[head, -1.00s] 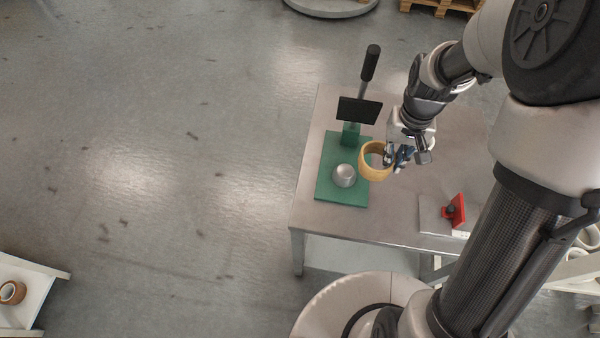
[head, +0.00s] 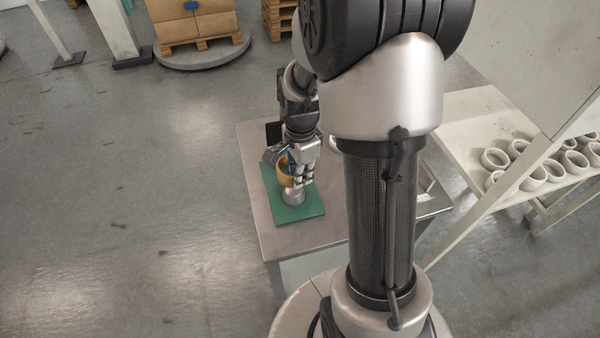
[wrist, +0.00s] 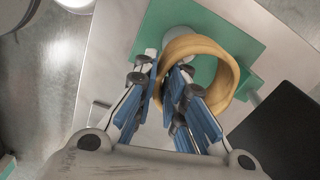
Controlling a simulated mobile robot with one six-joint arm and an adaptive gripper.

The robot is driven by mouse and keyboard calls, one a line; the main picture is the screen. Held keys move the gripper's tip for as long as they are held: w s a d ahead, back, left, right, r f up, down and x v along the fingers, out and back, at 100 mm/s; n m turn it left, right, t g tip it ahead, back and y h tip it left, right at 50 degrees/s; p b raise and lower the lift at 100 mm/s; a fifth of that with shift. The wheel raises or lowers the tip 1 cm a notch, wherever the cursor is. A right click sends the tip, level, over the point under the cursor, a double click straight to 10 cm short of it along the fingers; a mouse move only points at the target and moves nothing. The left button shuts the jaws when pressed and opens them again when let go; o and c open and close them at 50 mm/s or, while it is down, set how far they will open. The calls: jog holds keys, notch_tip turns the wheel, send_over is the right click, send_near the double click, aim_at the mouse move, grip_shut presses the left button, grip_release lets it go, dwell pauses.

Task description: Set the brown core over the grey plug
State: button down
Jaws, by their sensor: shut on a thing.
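The brown core (head: 281,176) is a tan ring held by its wall in my gripper (head: 297,176), just above and behind the grey plug in the head view. In the wrist view the core (wrist: 234,78) has one side of its wall between the fingers of my gripper (wrist: 164,66). The grey plug (head: 293,196) is a short rounded cylinder standing on a green base plate (head: 308,212). The core appears apart from the plug and not around it. In the wrist view the plug (wrist: 178,38) shows only partly, behind the core's rim.
The plate lies on a grey metal table (head: 263,225). A black pad (head: 273,131) stands behind the plate, partly hidden by my arm; it also shows in the wrist view (wrist: 275,140). A bench (head: 480,115) with several white rings stands at the right. Floor at left is clear.

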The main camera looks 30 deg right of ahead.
jog(key=shift+f+b, duration=2.85)
jog(key=shift+f, duration=1.05)
jog(key=shift+f+b, duration=0.45)
jog(key=shift+f, duration=0.15)
jog(key=c, duration=1.6)
grip_release()
jog(key=shift+r, duration=0.1)
jog(key=shift+o, duration=0.2)
notch_tip(320, 180, up, 12)
jog(key=shift+a, duration=0.1)
